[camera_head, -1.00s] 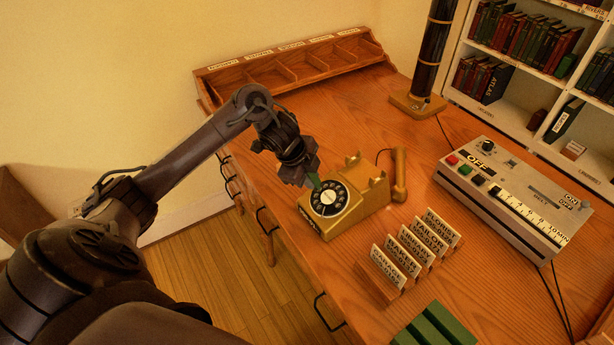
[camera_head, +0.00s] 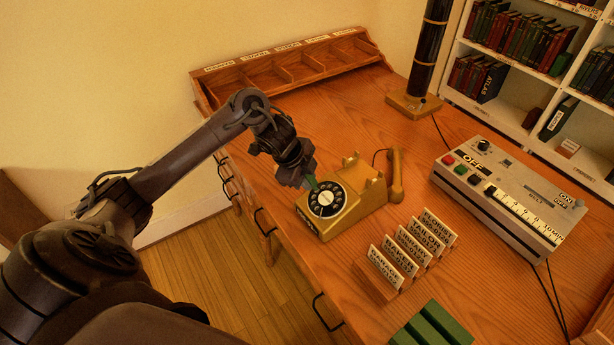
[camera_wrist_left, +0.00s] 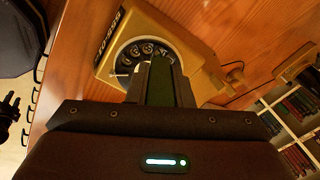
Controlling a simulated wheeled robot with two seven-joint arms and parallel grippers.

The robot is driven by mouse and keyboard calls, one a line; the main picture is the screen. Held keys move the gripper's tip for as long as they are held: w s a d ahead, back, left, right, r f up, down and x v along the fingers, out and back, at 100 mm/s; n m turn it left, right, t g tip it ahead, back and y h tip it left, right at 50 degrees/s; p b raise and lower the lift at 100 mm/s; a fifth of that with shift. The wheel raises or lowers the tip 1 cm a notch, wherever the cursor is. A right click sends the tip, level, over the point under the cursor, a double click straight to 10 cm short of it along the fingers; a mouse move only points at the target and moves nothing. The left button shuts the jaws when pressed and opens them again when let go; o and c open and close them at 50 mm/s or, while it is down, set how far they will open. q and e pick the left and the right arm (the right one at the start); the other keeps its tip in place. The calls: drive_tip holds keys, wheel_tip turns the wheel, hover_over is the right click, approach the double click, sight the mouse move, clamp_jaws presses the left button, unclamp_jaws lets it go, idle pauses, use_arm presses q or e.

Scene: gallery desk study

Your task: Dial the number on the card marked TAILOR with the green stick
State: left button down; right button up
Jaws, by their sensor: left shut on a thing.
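The yellow rotary telephone (camera_head: 352,208) stands on the desk, its black dial (camera_head: 327,199) facing up; it also shows in the left wrist view (camera_wrist_left: 190,42). Its handset (camera_head: 396,175) lies off the cradle, to its right. My left gripper (camera_head: 306,180) is shut on the green stick (camera_head: 313,183), with the stick's lower end at the dial's upper left edge. In the left wrist view the stick (camera_wrist_left: 160,82) points at the dial, and its tip is hidden. The card marked TAILOR (camera_head: 427,236) stands in a wooden holder (camera_head: 374,281) among several cards, behind FLORIST's neighbours.
A grey control box (camera_head: 510,195) with buttons and a scale stands at the right. A dark column (camera_head: 428,55) and a compartment rack (camera_head: 290,68) stand at the back. Bare desk lies between rack and telephone.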

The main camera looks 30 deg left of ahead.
use_arm(q)
drive_tip(key=shift+w+f, duration=0.15)
drive_tip(key=shift+f, duration=0.1)
idle(0.3)
drive_tip(key=shift+f, duration=0.15)
drive_tip(key=shift+w+f, duration=0.1)
idle(0.4)
